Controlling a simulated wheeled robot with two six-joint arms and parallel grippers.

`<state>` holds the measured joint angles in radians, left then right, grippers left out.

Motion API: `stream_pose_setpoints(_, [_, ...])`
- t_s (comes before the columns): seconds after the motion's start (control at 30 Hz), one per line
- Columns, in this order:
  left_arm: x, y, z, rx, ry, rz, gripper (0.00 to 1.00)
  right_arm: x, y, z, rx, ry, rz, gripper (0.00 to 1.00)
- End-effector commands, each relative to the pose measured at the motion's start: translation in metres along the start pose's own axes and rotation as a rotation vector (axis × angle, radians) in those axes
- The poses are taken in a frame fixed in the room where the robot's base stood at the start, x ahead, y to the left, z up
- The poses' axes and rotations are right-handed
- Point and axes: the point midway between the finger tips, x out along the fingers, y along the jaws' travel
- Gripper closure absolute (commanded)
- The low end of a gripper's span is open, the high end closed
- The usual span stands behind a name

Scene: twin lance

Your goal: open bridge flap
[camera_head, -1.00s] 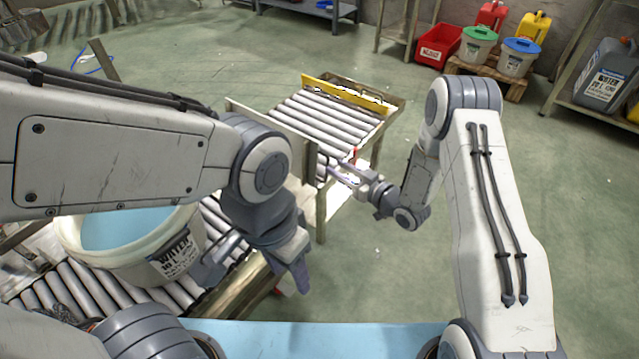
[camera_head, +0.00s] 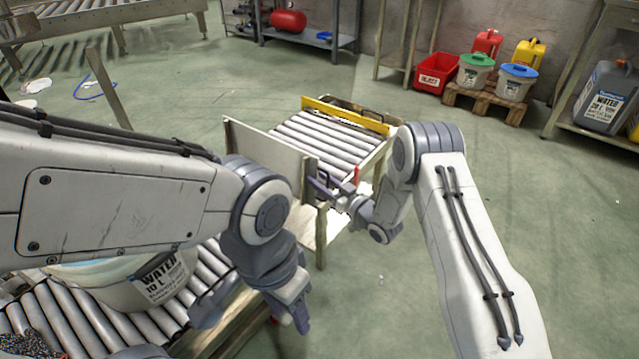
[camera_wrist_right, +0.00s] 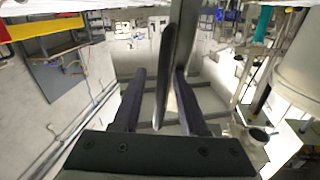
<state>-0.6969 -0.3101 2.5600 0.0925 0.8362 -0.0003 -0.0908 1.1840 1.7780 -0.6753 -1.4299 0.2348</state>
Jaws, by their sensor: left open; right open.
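The bridge flap appears to be the pale upright panel (camera_head: 265,152) at the near end of the far roller conveyor (camera_head: 320,145). A dark handle (camera_head: 323,178) shows by its right edge. My right gripper (camera_head: 326,189) is open at this handle. In the right wrist view a dark bar (camera_wrist_right: 163,75), seemingly the handle, stands between the spread fingers of my right gripper (camera_wrist_right: 158,98); contact cannot be told. My left gripper (camera_head: 255,308) is open and empty, low beside the near conveyor (camera_head: 205,290), away from the panel.
A white water bucket (camera_head: 140,290) stands on the near conveyor, partly hidden by my left arm. A yellow bar (camera_head: 345,114) crosses the far conveyor's back end. A red crate (camera_head: 436,72) and a pallet (camera_head: 485,101) with buckets stand behind. Floor at right is clear.

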Motion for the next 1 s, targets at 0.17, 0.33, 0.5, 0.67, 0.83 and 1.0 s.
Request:
stream_pose_setpoints(0.17, [0.0004,0.0000,0.0000,0.000,0.000,0.000,0.50,0.0023,-0.0002,-0.0007,0.000,0.001,0.000,0.58])
stream_pose_setpoints(0.33, [0.0004,0.0000,0.0000,0.000,0.000,0.000,0.50,0.0020,-0.0001,-0.0006,0.000,0.000,0.000,0.81])
stream_pose_setpoints(0.5, [0.0005,0.0000,0.0000,0.000,0.000,0.000,0.50,0.0014,0.0016,-0.0005,0.000,0.000,0.005,1.00])
stream_pose_setpoints(0.67, [0.0005,0.0000,0.0001,0.000,0.000,0.000,0.50,0.0009,0.0037,-0.0005,-0.001,0.000,0.010,1.00])
stream_pose_setpoints(0.83, [0.0006,0.0000,0.0000,0.000,0.000,0.000,0.50,0.0004,0.0051,-0.0004,-0.001,-0.001,0.012,1.00])
stream_pose_setpoints(1.0, [0.0006,-0.0001,0.0000,0.000,0.000,0.000,0.50,0.0001,0.0058,-0.0002,-0.002,-0.002,0.014,1.00])
